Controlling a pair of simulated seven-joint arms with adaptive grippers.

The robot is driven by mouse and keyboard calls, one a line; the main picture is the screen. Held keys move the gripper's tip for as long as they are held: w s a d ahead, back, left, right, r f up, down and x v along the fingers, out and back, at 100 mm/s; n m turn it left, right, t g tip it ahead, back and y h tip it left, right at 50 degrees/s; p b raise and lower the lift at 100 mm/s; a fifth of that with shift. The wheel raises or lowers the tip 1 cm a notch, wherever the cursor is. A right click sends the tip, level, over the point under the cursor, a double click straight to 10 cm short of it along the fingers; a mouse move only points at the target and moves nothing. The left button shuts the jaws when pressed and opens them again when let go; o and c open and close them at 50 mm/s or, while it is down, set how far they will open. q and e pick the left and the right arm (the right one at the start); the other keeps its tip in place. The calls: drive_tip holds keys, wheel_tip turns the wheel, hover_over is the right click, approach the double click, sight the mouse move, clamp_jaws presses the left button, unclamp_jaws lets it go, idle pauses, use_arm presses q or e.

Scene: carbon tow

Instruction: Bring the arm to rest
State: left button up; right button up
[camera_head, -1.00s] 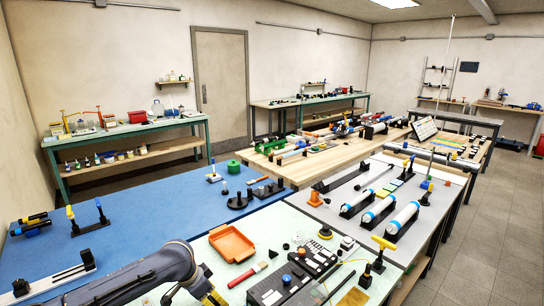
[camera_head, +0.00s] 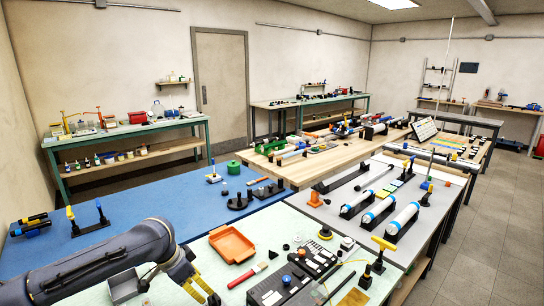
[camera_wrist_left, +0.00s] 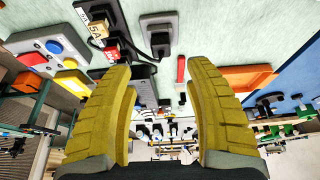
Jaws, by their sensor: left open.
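My left arm comes in from the lower left in the head view, and its dark forearm reaches across the corner of the pale green mat (camera_head: 85,295). My left gripper (camera_head: 204,291) has yellow fingers and is at the bottom edge of the view, partly cut off. In the left wrist view the two ribbed yellow fingers of the gripper (camera_wrist_left: 160,72) are spread wide apart with nothing between them. My right gripper is in neither view.
Black devices (camera_head: 281,289) stand farther right. The blue table (camera_head: 140,190) beyond has mostly clear room.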

sight(213, 295)
use_arm(q)
drive_tip(key=x, duration=1)
drive_tip(key=shift+r, duration=0.1)
drive_tip(key=shift+w+r, duration=0.25)
drive_tip(key=shift+r, duration=0.05)
drive_tip(key=shift+s+r, duration=0.1)
drive_tip(key=shift+r, duration=2.35)
